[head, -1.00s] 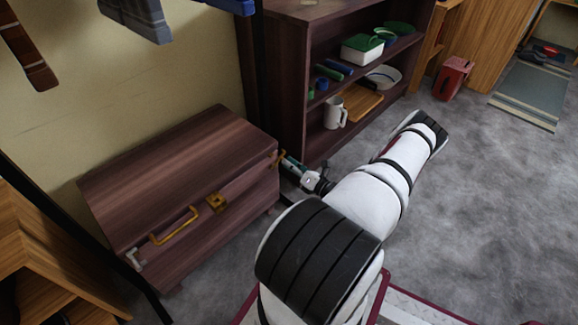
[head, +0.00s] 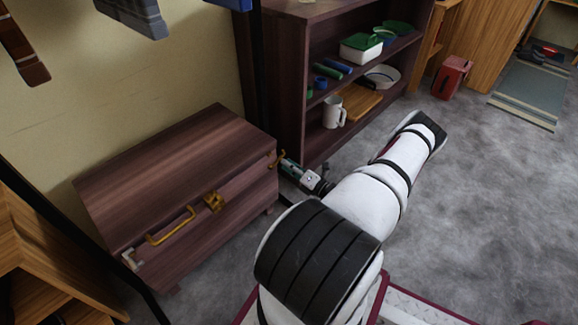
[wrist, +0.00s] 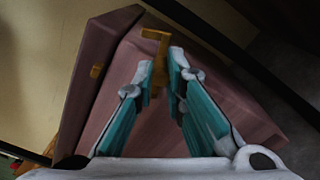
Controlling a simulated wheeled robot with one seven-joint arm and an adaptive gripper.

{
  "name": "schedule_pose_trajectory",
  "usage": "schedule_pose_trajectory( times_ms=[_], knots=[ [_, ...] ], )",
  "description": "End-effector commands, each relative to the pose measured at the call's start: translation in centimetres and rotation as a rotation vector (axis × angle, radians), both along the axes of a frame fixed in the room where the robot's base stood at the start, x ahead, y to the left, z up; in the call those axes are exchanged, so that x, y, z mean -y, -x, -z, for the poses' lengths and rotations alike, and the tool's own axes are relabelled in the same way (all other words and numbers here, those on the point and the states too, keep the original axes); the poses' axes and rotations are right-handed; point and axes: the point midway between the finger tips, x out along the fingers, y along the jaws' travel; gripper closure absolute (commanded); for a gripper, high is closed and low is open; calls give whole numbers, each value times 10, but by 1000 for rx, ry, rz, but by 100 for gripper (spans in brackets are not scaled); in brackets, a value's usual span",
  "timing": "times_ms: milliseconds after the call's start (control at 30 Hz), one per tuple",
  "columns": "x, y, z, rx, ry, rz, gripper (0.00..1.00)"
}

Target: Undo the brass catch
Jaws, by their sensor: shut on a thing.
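A dark reddish-brown wooden chest (head: 170,160) stands against the wall with its lid down. A brass catch (head: 273,161) sits at the right end of its front. In the wrist view the brass catch (wrist: 156,37) is a bent bar, its lower part between my fingertips. My gripper (head: 281,160) is at this catch, and in the wrist view my gripper (wrist: 162,82) is shut on it. The fingers hide part of the catch. A brass hasp (head: 213,201) is at the front's middle, and a pale catch (head: 130,259) is at the left end.
A yellow bar handle (head: 170,227) is on the chest front. A dark shelf unit (head: 300,90) with a mug (head: 334,111) and containers stands close right of the chest. A black post rises between them. A red bin (head: 452,78) is farther right. Grey floor at right is clear.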

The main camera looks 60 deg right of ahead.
Motion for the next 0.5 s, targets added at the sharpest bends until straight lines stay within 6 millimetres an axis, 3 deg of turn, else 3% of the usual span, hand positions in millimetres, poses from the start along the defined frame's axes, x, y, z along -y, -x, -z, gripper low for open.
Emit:
schedule_pose_trajectory(
  times_ms=[33, 133, 500],
  knots=[
    [-1, 1, 3, -7, -4, 1, 86],
    [-1, 1, 3, -8, -3, 1, 67],
    [0, 1, 2, -4, -1, 0, 67]
  ],
)
